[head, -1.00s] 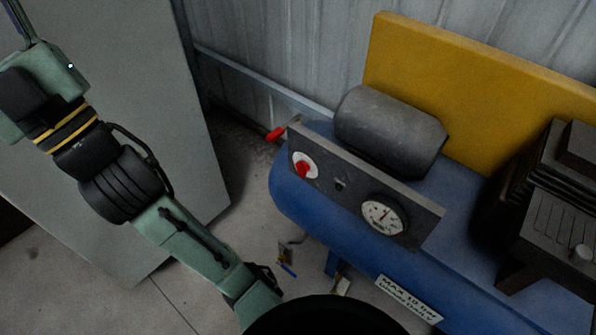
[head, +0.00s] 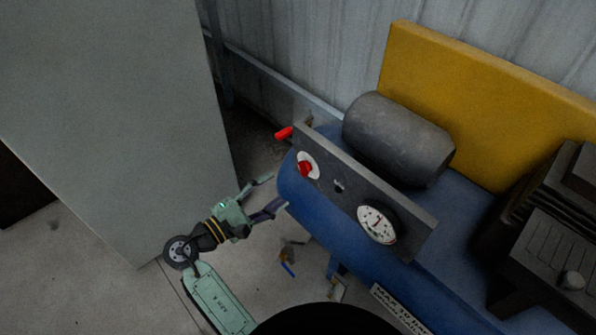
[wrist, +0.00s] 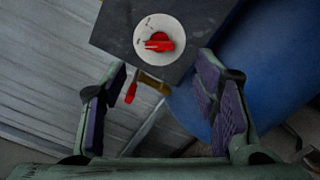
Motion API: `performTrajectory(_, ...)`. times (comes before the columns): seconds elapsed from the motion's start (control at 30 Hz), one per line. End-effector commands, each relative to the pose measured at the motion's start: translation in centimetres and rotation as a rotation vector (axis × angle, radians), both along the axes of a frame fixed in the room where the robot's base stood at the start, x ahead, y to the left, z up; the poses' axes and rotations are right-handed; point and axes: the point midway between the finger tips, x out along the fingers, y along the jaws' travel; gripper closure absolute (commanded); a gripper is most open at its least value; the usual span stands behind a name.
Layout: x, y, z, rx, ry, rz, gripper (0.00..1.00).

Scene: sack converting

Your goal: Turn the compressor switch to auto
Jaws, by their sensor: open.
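The compressor switch is a red knob (head: 304,168) on a white round plate, at the left end of the dark panel (head: 338,186) on the blue compressor. In the wrist view the red knob (wrist: 158,42) sits on its white disc (wrist: 176,30), ahead of and above the space between my fingers. Any marking for auto is too small to read. My gripper (head: 272,193) is open and empty, to the left of and slightly below the knob, apart from it. In the wrist view both purple-padded fingers of my gripper (wrist: 160,100) stand wide apart.
A red-handled lever (head: 284,133) sticks out near the panel's upper left corner; it also shows between my fingers in the wrist view (wrist: 131,93). A pressure gauge (head: 377,224) is on the panel's right. A grey cabinet (head: 110,110) stands close on the left. Small debris (head: 288,262) lies on the floor.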

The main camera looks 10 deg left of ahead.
Motion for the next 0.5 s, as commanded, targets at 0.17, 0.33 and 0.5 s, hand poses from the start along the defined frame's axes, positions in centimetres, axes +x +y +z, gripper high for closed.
performTrajectory(0.17,2.8,-1.9,0.3,0.002,0.000,-0.002,0.45)
performTrajectory(0.33,5.4,-3.6,0.3,0.003,0.000,-0.001,0.45)
performTrajectory(0.5,7.2,-4.7,0.2,0.004,-0.001,0.001,0.45)
